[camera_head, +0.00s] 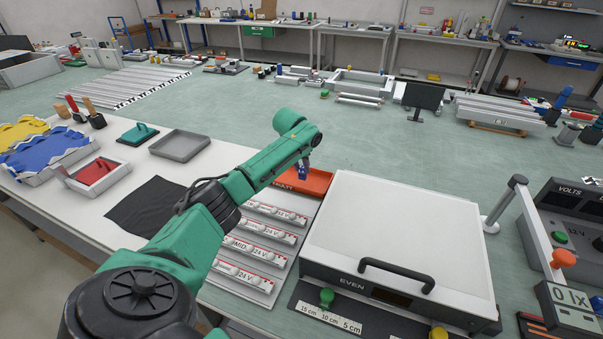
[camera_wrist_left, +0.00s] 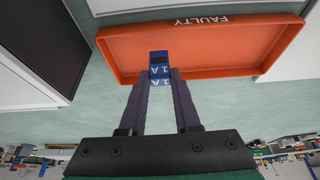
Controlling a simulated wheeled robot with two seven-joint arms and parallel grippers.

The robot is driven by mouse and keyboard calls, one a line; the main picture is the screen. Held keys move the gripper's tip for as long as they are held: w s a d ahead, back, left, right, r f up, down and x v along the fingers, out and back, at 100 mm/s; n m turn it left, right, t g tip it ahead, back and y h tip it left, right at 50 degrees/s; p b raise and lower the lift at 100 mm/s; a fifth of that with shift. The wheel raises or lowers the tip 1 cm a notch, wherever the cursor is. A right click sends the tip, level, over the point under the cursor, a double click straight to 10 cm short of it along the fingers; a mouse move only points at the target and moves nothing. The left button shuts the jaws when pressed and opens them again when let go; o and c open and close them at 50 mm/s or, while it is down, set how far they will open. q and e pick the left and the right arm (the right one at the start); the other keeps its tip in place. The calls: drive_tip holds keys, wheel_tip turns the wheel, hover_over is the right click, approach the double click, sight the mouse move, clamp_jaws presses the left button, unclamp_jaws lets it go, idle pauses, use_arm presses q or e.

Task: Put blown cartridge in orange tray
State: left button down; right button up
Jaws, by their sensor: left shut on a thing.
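My left gripper (camera_head: 303,172) is shut on a small blue cartridge (camera_wrist_left: 160,68) marked "1 A". The cartridge shows against the tray in the wrist view; I cannot tell whether it touches the tray floor. My right gripper is not in view.
A white box (camera_head: 395,230) with a black handle, marked "EVEN", stands right of the tray. White labelled racks (camera_head: 262,235) lie left of it. A grey tray (camera_head: 180,146) and a black cloth (camera_head: 150,205) lie further left.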

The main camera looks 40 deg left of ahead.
sight(301, 176)
use_arm(q)
drive_tip(key=f, duration=0.3)
drive_tip(key=shift+s+f, duration=0.2)
drive_tip(key=shift+f, duration=0.15)
drive_tip(key=c, duration=0.6)
unclamp_jaws()
drive_tip(key=shift+r, duration=0.15)
drive_tip(key=v, duration=1.1)
drive_tip(key=shift+s+d+r+b, duration=0.15)
drive_tip(key=shift+s+r+b, duration=0.05)
drive_tip(key=shift+r+b, duration=0.15)
drive_tip(key=shift+f, duration=0.1)
